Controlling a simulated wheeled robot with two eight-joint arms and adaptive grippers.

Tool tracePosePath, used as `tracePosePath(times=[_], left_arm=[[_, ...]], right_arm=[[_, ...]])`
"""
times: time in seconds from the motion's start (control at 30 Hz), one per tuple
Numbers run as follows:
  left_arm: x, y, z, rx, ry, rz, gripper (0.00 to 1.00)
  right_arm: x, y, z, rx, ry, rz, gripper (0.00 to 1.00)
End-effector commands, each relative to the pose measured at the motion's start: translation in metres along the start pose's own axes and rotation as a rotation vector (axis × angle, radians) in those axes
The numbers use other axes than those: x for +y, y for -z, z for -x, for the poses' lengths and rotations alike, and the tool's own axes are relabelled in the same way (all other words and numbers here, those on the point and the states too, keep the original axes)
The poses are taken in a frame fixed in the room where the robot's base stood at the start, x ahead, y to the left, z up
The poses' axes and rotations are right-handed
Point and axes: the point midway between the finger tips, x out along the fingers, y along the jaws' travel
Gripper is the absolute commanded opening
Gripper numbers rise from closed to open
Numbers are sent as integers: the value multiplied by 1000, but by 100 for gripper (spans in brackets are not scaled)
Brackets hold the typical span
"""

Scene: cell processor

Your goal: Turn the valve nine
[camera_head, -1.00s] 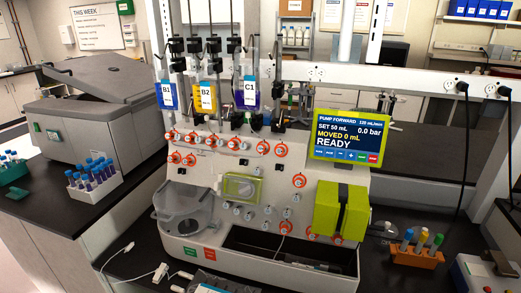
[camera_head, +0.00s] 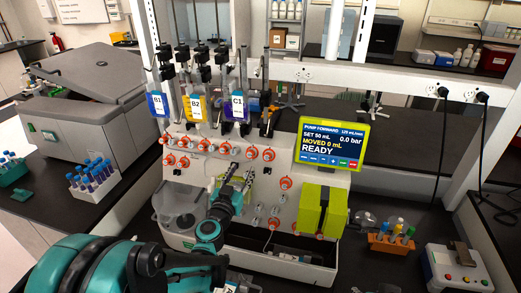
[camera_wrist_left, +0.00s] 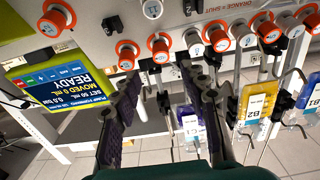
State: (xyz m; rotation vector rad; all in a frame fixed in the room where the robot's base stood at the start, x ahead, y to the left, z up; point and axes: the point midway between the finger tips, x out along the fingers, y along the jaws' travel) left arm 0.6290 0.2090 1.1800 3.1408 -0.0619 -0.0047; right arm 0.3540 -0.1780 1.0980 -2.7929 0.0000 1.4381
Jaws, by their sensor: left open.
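My left gripper (camera_head: 241,170) is open and empty in front of the upper valve row, partly covering the panel. In the left wrist view the panel appears upside down, and the open fingers (camera_wrist_left: 160,75) point at the row. One orange-ringed valve (camera_wrist_left: 159,47) lies just beyond and between the fingertips; another (camera_wrist_left: 127,54) is beside the left finger. Contact is not visible. My right gripper is out of view.
Fluid bags B1 (camera_head: 159,104), B2 (camera_head: 195,107) and C1 (camera_head: 236,107) hang above the valves. A pump screen (camera_head: 332,143) reads READY, right of the row. A tube rack (camera_head: 392,245) and control box (camera_head: 455,268) stand at right.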

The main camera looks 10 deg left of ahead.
Motion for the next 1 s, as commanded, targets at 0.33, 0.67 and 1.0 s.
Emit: tracePosePath(times=[0.33,0.67,1.0], left_arm=[[-2,-2,-47,2,6,-1,44],[-2,-1,-78,2,6,0,44],[-2,-1,-78,2,5,0,15]], right_arm=[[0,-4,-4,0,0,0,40],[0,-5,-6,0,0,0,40],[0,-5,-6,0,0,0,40]])
